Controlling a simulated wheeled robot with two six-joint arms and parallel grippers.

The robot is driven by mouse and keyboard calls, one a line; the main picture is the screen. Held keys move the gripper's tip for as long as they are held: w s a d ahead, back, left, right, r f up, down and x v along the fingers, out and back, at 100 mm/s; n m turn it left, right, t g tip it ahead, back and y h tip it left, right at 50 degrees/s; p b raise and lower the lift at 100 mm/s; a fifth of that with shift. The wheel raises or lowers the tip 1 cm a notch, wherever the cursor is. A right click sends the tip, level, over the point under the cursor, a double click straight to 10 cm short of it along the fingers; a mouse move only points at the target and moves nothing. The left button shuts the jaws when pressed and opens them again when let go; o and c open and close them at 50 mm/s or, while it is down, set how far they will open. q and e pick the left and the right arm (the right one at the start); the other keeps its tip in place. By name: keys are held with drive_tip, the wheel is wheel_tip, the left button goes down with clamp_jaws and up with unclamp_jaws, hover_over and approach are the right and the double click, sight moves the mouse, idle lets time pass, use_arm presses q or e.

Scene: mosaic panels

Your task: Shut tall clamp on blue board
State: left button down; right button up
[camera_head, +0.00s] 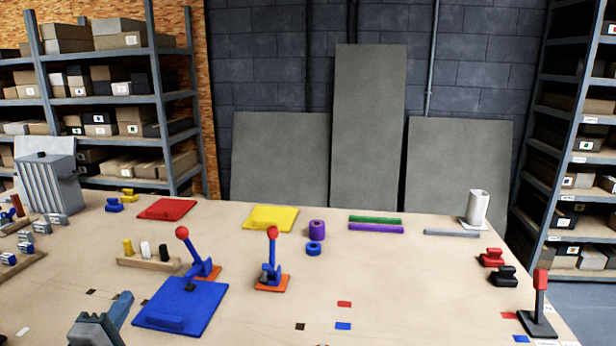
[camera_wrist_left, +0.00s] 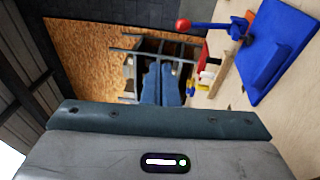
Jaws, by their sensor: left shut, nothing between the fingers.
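The blue board (camera_head: 182,308) lies flat on the table at the centre left, with a raised blue block on it. At its back edge stands a clamp (camera_head: 190,256) with an orange base, a blue lever leaning up and left, and a red knob. In the left wrist view the clamp (camera_wrist_left: 210,27) and board (camera_wrist_left: 282,40) show at the upper right. My left gripper (camera_head: 124,300) is shut and empty, left of the board and apart from it. Its fingers (camera_wrist_left: 161,84) lie together in the left wrist view. My right gripper is out of view.
A similar clamp (camera_head: 271,270) on an orange base stands right of the board. A wooden holder (camera_head: 150,263) with pegs sits behind it. Red (camera_head: 167,209) and yellow (camera_head: 271,218) boards lie further back. A red-tipped black clamp (camera_head: 538,310) stands at far right.

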use_arm(q)
drive_tip(key=s+d+f+m+g+y, duration=0.1)
drive_tip(key=s+f+m+g, duration=0.35)
drive_tip(key=f, duration=0.35)
drive_tip(key=s+d+f+m+g+y, duration=0.1)
drive_tip(key=s+f+m+g+y, duration=0.15)
drive_tip(key=s+f, duration=0.5)
drive_tip(key=s+d+f+m+g+h, duration=0.1)
drive_tip(key=s+d+f+m+g, duration=0.2)
drive_tip(key=s+f+m+g, duration=0.4)
drive_tip(key=s+d+f+m+g+h, duration=0.25)
drive_tip(key=s+f+m, duration=0.3)
drive_tip(key=s, duration=0.45)
wheel_tip(320, 180, down, 34)
drive_tip(key=a+b, duration=0.2)
drive_tip(key=a, duration=0.1)
drive_tip(key=s+a+f+g+b, duration=0.1)
drive_tip(key=s+f+g, duration=0.1)
drive_tip(key=s+f, duration=1.6)
drive_tip(key=shift+s+f+n+y, duration=0.2)
drive_tip(key=shift+f+n+y, duration=0.05)
drive_tip(key=shift+n+y, duration=0.2)
